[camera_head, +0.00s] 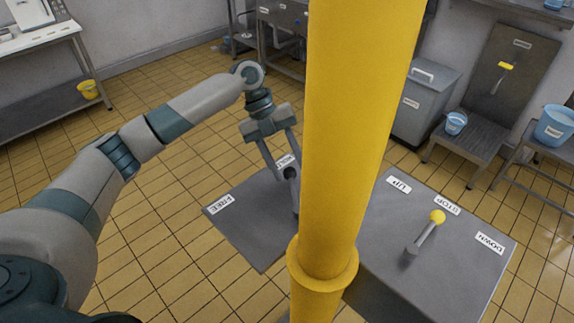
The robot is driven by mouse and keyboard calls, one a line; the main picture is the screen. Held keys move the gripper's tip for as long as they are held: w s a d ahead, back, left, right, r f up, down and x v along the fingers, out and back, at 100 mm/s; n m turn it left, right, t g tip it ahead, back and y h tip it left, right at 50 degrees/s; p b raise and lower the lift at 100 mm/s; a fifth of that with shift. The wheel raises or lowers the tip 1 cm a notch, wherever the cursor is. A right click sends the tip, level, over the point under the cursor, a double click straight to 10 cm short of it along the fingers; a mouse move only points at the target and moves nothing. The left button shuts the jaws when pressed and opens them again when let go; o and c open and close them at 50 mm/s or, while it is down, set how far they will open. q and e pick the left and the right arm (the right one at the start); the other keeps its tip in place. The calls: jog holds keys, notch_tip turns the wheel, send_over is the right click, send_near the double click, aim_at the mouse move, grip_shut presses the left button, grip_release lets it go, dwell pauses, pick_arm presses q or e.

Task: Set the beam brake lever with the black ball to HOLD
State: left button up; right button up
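The black ball (290,173) tops the beam brake lever (296,200), which stands on a grey plate (243,225) left of the yellow post. The lever leans towards the HOLD label (287,161) at the plate's back; the FREE label (220,204) is at its left corner. My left gripper (288,172) reaches down from above, with its fingertips on either side of the ball and apparently closed on it. The yellow post hides the plate's right part and possibly some of the lever's foot. My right gripper is not in view.
A thick yellow post (355,130) stands upright just right of the lever. Beyond it, a grey box (440,250) carries a yellow-ball lever (437,217) with UP, STOP and DOWN labels. A stand with a blue cup (456,123) is at the back right. Tiled floor is clear at left.

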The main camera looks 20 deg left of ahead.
pick_arm(q)
jog(key=shift+a+r, duration=0.25)
jog(key=shift+r, duration=0.05)
jog(key=b+v, duration=0.4)
jog(key=v, duration=1.2)
jog(key=shift+r+b, duration=0.3)
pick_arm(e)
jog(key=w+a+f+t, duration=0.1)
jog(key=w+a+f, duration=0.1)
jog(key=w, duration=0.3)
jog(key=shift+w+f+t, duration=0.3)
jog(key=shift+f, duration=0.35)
pick_arm(q)
jog(key=shift+a, duration=0.1)
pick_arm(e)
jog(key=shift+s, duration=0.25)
